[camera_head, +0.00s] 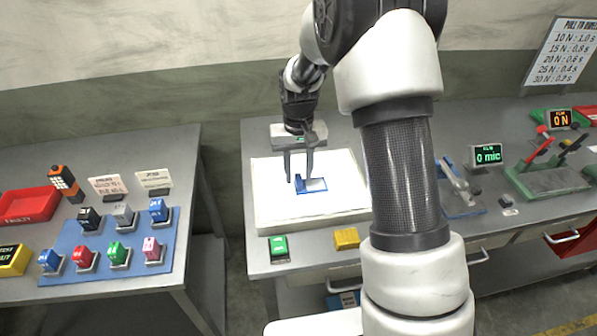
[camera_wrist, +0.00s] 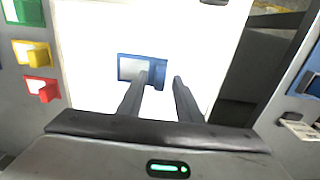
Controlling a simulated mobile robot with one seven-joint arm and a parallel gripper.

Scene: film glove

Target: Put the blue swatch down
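The blue swatch (camera_head: 316,186), a blue frame with a pale window and a raised blue tab, appears to lie flat on the white panel (camera_head: 270,215). In the wrist view the swatch (camera_wrist: 130,68) sits just beyond my fingers, and the left fingertip overlaps part of it. My gripper (camera_head: 299,178) is over the tab end of the swatch. In the wrist view my gripper's fingers (camera_wrist: 160,78) are apart, with the tab between the tips and a white gap beside the right finger. I cannot tell whether the left finger touches the tab.
A green block (camera_head: 279,248) and a yellow block (camera_head: 346,238) stand at the bench's front edge; a red block (camera_wrist: 42,90) shows in the wrist view. The left table has a blue mat (camera_head: 70,240) with several coloured blocks. A display (camera_head: 487,155) stands at right.

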